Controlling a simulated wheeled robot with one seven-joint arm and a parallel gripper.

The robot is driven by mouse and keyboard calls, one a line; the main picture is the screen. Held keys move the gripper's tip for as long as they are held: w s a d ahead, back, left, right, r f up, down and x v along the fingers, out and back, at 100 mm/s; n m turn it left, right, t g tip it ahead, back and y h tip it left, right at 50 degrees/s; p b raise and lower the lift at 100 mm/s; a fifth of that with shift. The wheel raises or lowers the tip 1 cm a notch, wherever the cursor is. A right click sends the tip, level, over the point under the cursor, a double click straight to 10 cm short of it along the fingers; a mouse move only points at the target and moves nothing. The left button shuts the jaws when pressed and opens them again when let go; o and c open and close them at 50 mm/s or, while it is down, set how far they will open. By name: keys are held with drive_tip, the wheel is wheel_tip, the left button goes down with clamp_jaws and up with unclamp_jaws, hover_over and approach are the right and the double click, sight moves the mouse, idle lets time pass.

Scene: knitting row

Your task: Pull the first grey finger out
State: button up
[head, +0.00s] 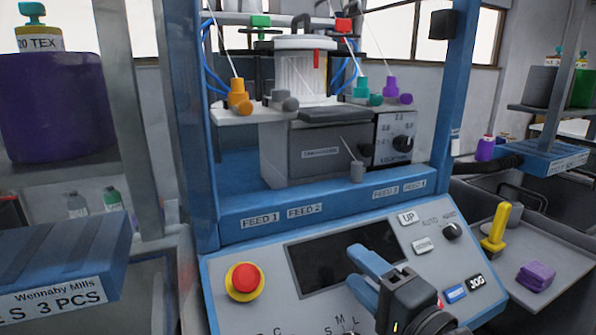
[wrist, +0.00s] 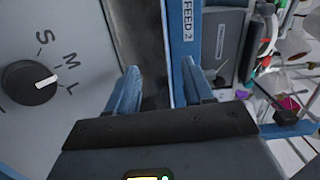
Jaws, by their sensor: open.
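Small grey knobbed pieces show on the knitting machine in the head view. One grey piece (head: 289,103) is at the left beside the orange feeder (head: 239,97), with another just behind it. A grey peg (head: 357,171) with a thin rod stands lower at the front. I cannot tell which is the first grey finger. My gripper (head: 358,270) is open and empty over the control panel, below and apart from them. In the wrist view its blue fingers (wrist: 160,68) are spread.
The panel has a red stop button (head: 244,279), a dark screen (head: 345,258) and a size dial (wrist: 32,83). Blue posts frame the machine on both sides. A side tray at right holds a yellow tool (head: 495,230) and a purple block (head: 536,276).

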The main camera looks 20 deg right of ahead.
drive_tip(key=w+r+m+t+y, duration=0.1)
drive_tip(key=w+r+m+y, duration=0.1)
drive_tip(key=w+r, duration=0.55)
drive_tip(key=m+y, duration=0.2)
drive_tip(key=y, duration=0.1)
approach(296, 107)
drive_tip(key=w, duration=0.2)
drive_tip(key=x, duration=0.2)
drive_tip(key=p+x, duration=0.1)
drive_tip(key=x, duration=0.4)
drive_tip(key=shift+a+r+p, duration=0.25)
drive_tip(key=shift+a+p, duration=0.1)
drive_tip(key=shift+a, duration=0.1)
drive_tip(key=shift+c, duration=0.2)
clamp_jaws()
